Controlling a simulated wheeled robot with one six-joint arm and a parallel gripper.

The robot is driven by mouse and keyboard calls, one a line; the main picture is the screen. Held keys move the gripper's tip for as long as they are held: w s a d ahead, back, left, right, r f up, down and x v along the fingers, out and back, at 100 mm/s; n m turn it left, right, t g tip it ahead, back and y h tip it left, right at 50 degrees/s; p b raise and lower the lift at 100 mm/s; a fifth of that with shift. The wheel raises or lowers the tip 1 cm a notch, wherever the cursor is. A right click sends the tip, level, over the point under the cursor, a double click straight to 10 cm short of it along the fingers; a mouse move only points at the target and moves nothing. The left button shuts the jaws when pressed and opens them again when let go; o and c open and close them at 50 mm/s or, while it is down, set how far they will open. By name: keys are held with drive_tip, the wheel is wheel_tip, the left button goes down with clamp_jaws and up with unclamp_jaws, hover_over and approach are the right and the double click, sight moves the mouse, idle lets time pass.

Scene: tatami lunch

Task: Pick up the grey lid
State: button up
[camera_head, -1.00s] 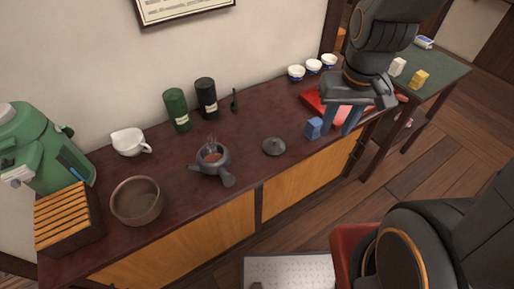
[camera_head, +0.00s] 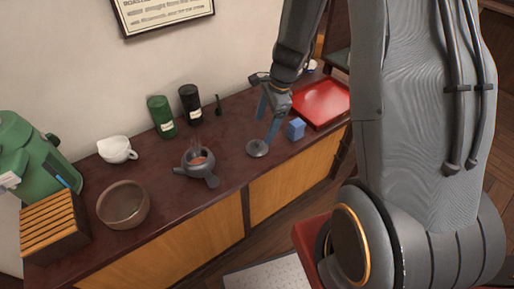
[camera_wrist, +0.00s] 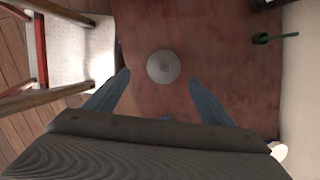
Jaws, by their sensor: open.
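The grey lid (camera_head: 258,148) is a small round disc with a knob, lying on the dark red-brown counter right of the grey teapot (camera_head: 198,162). In the wrist view the lid (camera_wrist: 163,66) lies ahead of and between my two blue fingertips. My gripper (camera_head: 268,120) is open and empty, just above and behind the lid in the head view. In the wrist view my gripper (camera_wrist: 157,78) has its fingers spread wider than the lid. I cannot tell the exact height of the fingertips above the counter.
A blue block (camera_head: 296,128) stands close to the right of my fingers, with a red tray (camera_head: 322,103) beyond. Two canisters, green (camera_head: 162,117) and black (camera_head: 190,104), stand by the wall. A brown bowl (camera_head: 123,204) and white pourer (camera_head: 117,149) are at left.

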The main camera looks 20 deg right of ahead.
sight(257, 142)
drive_tip(key=f+m, duration=0.1)
drive_tip(key=w+f+m, duration=0.1)
drive_tip(key=f, duration=0.1)
drive_tip(key=shift+w+d+m, duration=0.3)
drive_tip(key=shift+w+m, duration=0.1)
drive_tip(key=shift+x, duration=1.2)
drive_tip(key=f, duration=0.1)
drive_tip(key=a+f+p, duration=0.1)
drive_tip(key=f, duration=0.1)
drive_tip(key=shift+s+a+f+p, duration=0.15)
drive_tip(key=shift+a+f+p, duration=0.05)
drive_tip(key=shift+a+p, duration=0.15)
drive_tip(key=shift+a+f, duration=0.15)
drive_tip(key=shift+f, duration=0.55)
drive_tip(key=c, duration=0.9)
